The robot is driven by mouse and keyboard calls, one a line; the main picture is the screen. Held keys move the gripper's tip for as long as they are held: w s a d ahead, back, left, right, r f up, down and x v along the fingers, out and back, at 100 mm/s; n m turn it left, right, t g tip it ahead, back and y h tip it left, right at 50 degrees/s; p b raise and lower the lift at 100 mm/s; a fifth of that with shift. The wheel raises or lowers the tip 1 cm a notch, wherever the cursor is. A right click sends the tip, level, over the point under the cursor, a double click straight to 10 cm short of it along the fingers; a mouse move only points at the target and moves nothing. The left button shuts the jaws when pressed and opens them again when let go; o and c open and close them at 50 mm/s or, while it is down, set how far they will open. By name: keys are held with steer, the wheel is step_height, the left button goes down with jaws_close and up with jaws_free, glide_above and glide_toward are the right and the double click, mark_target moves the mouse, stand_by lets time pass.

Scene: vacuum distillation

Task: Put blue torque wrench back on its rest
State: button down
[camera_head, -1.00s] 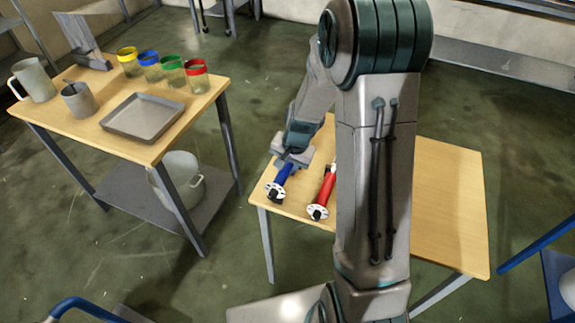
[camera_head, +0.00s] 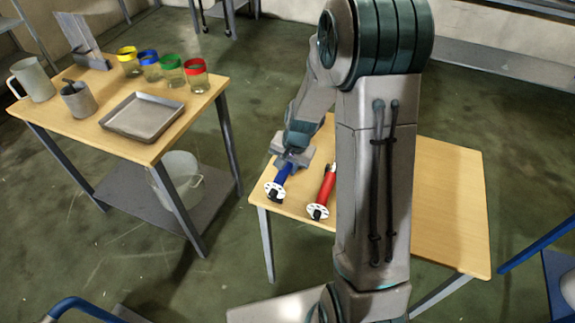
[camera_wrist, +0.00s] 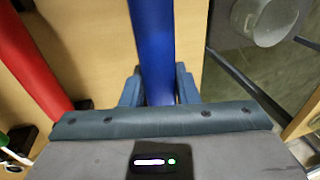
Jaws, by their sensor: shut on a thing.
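The blue torque wrench (camera_head: 282,174) is at the left end of the right-hand table, its white ringed end (camera_head: 274,192) towards the front edge. My gripper (camera_head: 293,157) is shut on its blue handle from above. In the wrist view the blue wrench (camera_wrist: 153,45) runs between the two fingers of my gripper (camera_wrist: 159,88). The red torque wrench (camera_head: 327,186) lies beside it to the right, roughly parallel. Whether the blue wrench touches a rest under it cannot be told; my gripper and arm hide part of it.
The right-hand table (camera_head: 447,205) is bare on its right side; my arm hides its middle. A second table (camera_head: 95,133) at left holds a metal tray (camera_head: 143,116), several colour-rimmed beakers and mugs. A pot (camera_head: 180,180) stands on its lower shelf.

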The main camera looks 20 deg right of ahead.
steer(key=shift+f, duration=0.1)
steer(key=shift+f+b, duration=0.3)
steer(key=shift+b, duration=0.1)
steer(key=shift+b+x, duration=0.75)
steer(key=shift+x, duration=0.1)
steer(key=c, duration=1)
jaws_free()
steer(key=shift+s+d, duration=0.1)
steer(key=shift+s, duration=0.05)
steer(key=shift+c, duration=0.2)
steer(key=shift+s+f, duration=0.1)
steer(key=v, duration=1.4)
steer(key=shift+p, duration=0.4)
steer(key=s+a+r+n+p, duration=0.1)
steer(key=s+r+n, duration=0.2)
steer(key=s, duration=0.5)
steer(key=s+a+r+n+h+p, duration=0.1)
steer(key=s+r+n, duration=0.3)
steer(key=s, duration=0.5)
steer(key=shift+s+r+t+h, duration=0.3)
steer(key=shift+s+r, duration=0.05)
steer(key=shift+r, duration=0.35)
